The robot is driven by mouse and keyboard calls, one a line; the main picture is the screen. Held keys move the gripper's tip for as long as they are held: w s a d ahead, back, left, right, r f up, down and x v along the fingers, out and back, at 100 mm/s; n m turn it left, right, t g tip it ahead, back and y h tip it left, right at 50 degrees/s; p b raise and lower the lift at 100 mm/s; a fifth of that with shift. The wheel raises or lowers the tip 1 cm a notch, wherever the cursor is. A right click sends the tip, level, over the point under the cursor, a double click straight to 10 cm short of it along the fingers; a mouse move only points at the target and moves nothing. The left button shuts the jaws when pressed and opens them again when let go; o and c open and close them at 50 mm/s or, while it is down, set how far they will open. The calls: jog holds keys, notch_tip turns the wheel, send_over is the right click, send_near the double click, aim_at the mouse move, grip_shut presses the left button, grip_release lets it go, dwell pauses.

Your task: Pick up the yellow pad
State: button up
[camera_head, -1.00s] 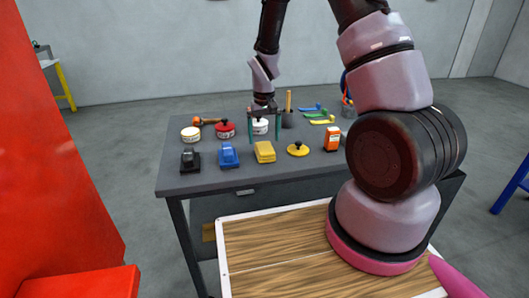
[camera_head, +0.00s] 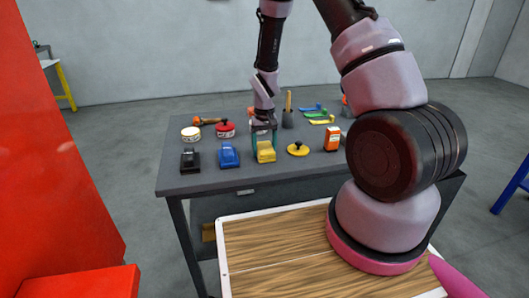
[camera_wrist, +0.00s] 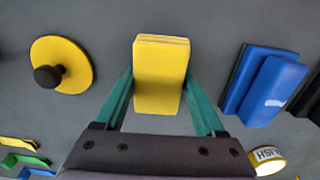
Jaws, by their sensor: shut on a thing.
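The yellow pad (camera_head: 266,154) is a thick block near the front middle of the dark grey table (camera_head: 215,184). In the wrist view the yellow pad (camera_wrist: 160,78) sits between the two green fingers of my gripper (camera_wrist: 160,92). The fingers are against its left and right sides. In the head view my gripper (camera_head: 264,137) points down at the pad from above, and it is shut on the pad. The pad appears to be at the tabletop; I cannot tell any gap below it.
A blue block (camera_head: 228,155) is left of the pad, with a black one (camera_head: 190,160) beyond. A round yellow disc with a black knob (camera_head: 298,149) is to the right, then an orange box (camera_head: 332,139). A red round pad (camera_head: 225,130) and a white tin (camera_head: 190,134) stand behind.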

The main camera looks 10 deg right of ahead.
aim_at(265, 147)
jog(key=shift+r, duration=0.1)
notch_tip(265, 147, up, 10)
jog(key=shift+f, duration=0.1)
dwell(0.3)
